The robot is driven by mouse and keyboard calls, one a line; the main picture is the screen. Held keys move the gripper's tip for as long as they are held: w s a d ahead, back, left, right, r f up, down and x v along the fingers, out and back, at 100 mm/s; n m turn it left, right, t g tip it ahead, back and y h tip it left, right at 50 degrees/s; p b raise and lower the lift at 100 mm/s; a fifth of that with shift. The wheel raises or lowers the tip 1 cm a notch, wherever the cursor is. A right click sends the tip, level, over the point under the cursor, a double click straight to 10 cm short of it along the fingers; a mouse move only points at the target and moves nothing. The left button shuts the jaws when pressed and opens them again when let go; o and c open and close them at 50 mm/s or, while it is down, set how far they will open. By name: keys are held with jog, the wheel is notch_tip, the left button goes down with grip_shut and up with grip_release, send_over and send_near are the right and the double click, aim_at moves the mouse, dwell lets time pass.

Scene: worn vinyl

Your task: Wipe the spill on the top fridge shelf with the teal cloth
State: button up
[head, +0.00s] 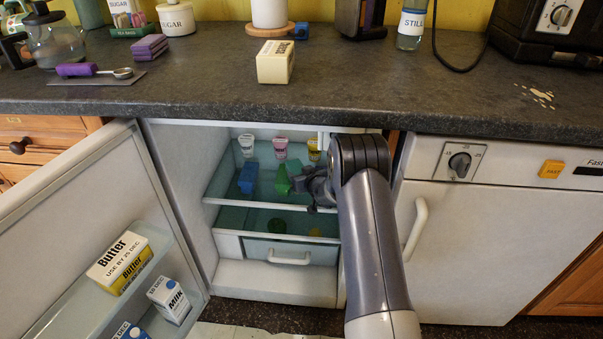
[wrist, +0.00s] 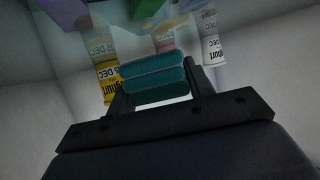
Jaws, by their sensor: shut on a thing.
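The teal cloth (wrist: 155,78), ribbed and folded, is between the fingers of my gripper (wrist: 158,92) in the wrist view. In the head view my gripper (head: 306,186) reaches into the open fridge, above the front right of the top shelf (head: 265,206). I cannot tell whether the cloth touches the shelf.
On the top shelf are a blue item (head: 248,178), a green item (head: 283,180) close left of my gripper, and yoghurts, including a pink one (head: 280,146), behind. The fridge door (head: 75,215) stands open at left. A pale splash (head: 541,96) marks the worktop (head: 400,95).

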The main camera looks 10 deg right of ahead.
aim_at(298, 206)
jog(key=shift+s+a, duration=0.2)
jog(key=shift+s, duration=0.5)
jog(key=shift+f+b, duration=0.6)
jog(key=shift+b, duration=0.15)
dwell(1.1)
jog(key=shift+s+a+b, duration=0.25)
jog(key=shift+s+b, duration=0.05)
jog(key=shift+s, duration=0.4)
jog(key=shift+s+a+b, duration=0.2)
jog(key=shift+s+b, duration=0.05)
jog(key=shift+s, duration=0.4)
jog(key=shift+s+a+b, duration=0.25)
jog(key=shift+s+b, duration=0.05)
jog(key=shift+s, duration=0.4)
jog(key=shift+f, duration=0.3)
jog(key=shift+s+a+f+b, duration=0.1)
jog(key=shift+s+a+b, duration=0.1)
jog(key=shift+s+b, duration=0.35)
jog(key=shift+s+a+b, duration=0.25)
jog(key=shift+s, duration=0.55)
jog(key=shift+s+a+b, duration=0.2)
jog(key=shift+s+b, duration=0.05)
jog(key=shift+s, duration=0.5)
